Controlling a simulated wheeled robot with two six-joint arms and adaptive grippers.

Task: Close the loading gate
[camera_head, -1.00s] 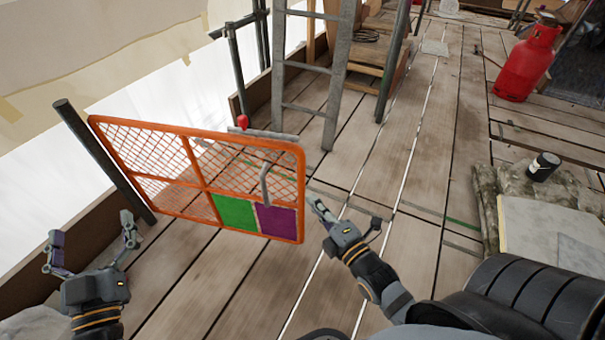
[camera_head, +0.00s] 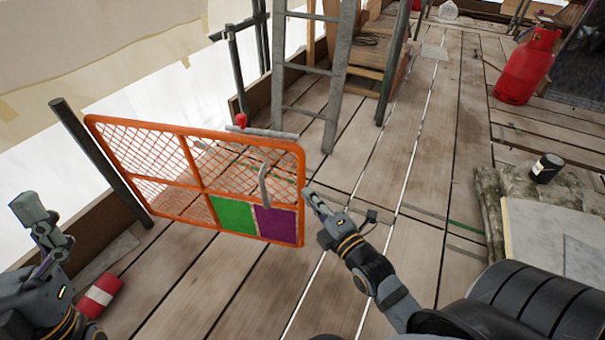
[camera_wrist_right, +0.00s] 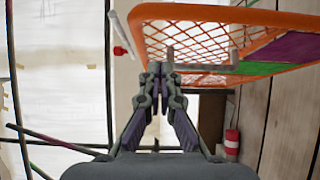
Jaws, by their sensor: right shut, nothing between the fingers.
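The orange mesh loading gate (camera_head: 198,180) stands out over the deck, its left end beside a dark post (camera_head: 102,160). It has green and purple panels low down and a grey handle (camera_head: 264,184) near its right end. A red knob (camera_head: 241,120) on a grey bar shows behind its top edge. My right gripper (camera_head: 308,196) is shut and empty, just right of the gate's right edge; whether it touches is unclear. In the right wrist view the fingertips (camera_wrist_right: 161,72) appear close below the gate (camera_wrist_right: 220,38). My left gripper (camera_head: 38,225) is at the far left, seen side-on.
A red and white canister (camera_head: 99,296) lies on the planks near my left gripper. A ladder (camera_head: 325,75) stands behind the gate. A red gas cylinder (camera_head: 526,66) and a dark can (camera_head: 546,168) on a tarp-covered stack are at right. The middle planks are clear.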

